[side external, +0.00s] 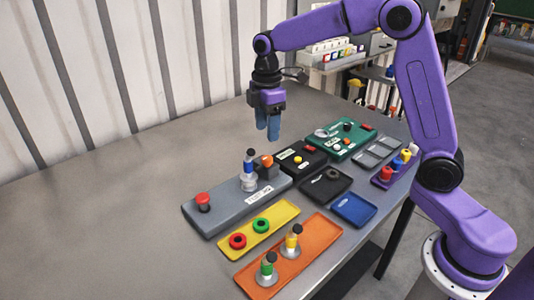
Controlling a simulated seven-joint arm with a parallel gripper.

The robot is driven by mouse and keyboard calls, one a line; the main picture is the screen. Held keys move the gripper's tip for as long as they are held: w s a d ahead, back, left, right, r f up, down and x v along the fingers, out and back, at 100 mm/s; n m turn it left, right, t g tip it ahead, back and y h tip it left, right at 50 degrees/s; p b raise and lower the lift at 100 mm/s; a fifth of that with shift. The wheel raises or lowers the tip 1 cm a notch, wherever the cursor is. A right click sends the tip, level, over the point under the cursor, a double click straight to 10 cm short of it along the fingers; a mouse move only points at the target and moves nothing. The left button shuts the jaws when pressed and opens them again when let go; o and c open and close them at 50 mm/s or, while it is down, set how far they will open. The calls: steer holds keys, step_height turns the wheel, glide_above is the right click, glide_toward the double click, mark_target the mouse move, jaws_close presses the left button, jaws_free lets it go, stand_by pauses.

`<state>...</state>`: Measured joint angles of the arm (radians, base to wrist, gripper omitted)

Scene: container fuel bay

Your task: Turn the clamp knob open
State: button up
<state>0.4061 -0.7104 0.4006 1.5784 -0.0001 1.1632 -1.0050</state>
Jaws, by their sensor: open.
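A grey fixture plate (225,211) with a white label lies on the table near the middle. On it, a dark block (267,171) carries an orange knob (267,161), which may be the clamp knob; its turn angle is too small to read. Beside the block, a small blue and white piece with a black top (249,167) stands upright in a pale holder. A red round-topped button (203,201) sits at the plate's left end. My gripper (268,130) points down with blue fingers, open and empty, in the air above and apart from the fixture.
A yellow tray (251,232) holds red and green rings. An orange tray (302,260) holds two upright pieces. Black boxes, a green panel (343,141), a blue tray (354,208) and a purple rack (386,178) crowd the right. The table's left is clear.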

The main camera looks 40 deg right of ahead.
mark_target(267, 158)
step_height(267, 158, down, 9)
steer(key=shift+r, duration=0.1)
stand_by(0.4)
jaws_close()
